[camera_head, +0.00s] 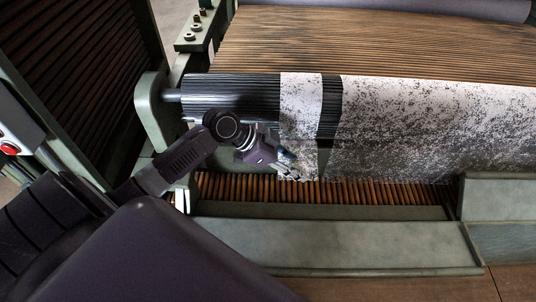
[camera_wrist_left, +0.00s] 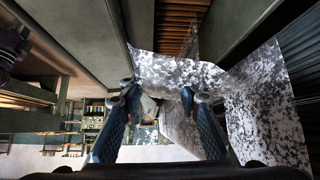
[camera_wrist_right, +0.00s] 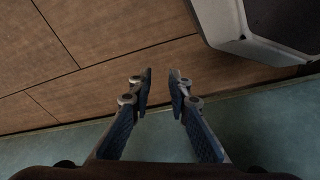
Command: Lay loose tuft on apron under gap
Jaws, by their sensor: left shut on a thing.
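A narrow white and grey speckled strip, which I take as the loose tuft (camera_head: 301,95), hangs over the front of the black fluted roller (camera_head: 230,92). A dark gap (camera_head: 330,105) of bare roller separates it from the wide speckled web (camera_head: 430,125). The slatted wooden apron (camera_head: 350,192) runs below the roller. My left gripper (camera_head: 288,160) is at the strip's lower part. In the left wrist view, the speckled sheet (camera_wrist_left: 175,72) lies at the fingertips of my left gripper (camera_wrist_left: 159,91), partly hidden by them. My right gripper (camera_wrist_right: 160,76) is empty, its fingertips a little apart.
A green-grey ledge (camera_head: 340,243) runs in front of the lower slats, with a raised block (camera_head: 497,193) at right. A green end frame (camera_head: 153,115) holds the roller at left. In the right wrist view, wood panel floor (camera_wrist_right: 90,45) and a pale-edged dark box (camera_wrist_right: 265,25) show.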

